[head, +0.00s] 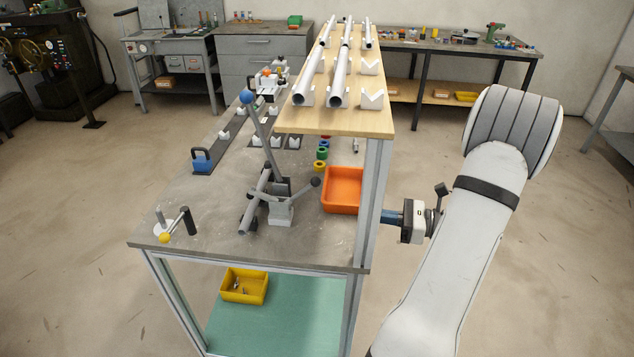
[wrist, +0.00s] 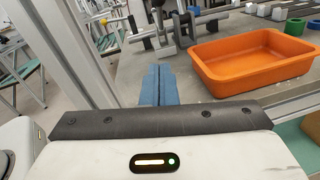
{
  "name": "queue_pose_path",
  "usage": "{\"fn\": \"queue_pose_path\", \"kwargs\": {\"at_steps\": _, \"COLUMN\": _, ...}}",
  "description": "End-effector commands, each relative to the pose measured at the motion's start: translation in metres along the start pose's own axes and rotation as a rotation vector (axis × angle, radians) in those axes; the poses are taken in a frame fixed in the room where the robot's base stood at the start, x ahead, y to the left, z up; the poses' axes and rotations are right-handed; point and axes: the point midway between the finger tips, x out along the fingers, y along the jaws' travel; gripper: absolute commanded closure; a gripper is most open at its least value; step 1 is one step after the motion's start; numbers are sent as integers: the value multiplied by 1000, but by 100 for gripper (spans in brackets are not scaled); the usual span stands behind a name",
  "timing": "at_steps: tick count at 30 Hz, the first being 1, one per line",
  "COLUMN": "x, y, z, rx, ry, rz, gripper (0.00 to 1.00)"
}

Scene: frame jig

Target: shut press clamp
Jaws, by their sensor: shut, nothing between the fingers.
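What looks like the press clamp (head: 282,208) is a grey block on the bench with a long grey lever standing up and leaning left, ending in a blue ball (head: 247,96). A shorter arm with a dark knob (head: 316,182) reaches right from it. A grey tube (head: 255,200) lies beside its base. I cannot tell which lever works the clamp. My gripper (head: 386,218) is shut and empty, right of the bench beyond the shelf post, apart from the clamp. Its blue fingers (wrist: 156,86) are together in the wrist view, where the clamp shows only partly, if at all.
An orange tray (head: 342,190) lies between the clamp and my gripper; it also shows in the wrist view (wrist: 250,80). The shelf post (head: 375,200) and raised wooden shelf (head: 345,122) with tubes stand close by.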

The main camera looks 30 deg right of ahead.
Motion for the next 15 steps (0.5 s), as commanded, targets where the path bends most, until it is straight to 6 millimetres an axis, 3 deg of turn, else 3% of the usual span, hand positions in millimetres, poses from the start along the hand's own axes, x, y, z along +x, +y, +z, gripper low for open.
{"fn": "queue_pose_path", "kwargs": {"at_steps": 7, "x": 20, "y": 1, "z": 1, "rx": 1, "ry": 0, "rz": 3, "gripper": 100}}
{"fn": "queue_pose_path", "kwargs": {"at_steps": 15, "x": 74, "y": 1, "z": 1, "rx": 1, "ry": 1, "rz": -1, "gripper": 100}}
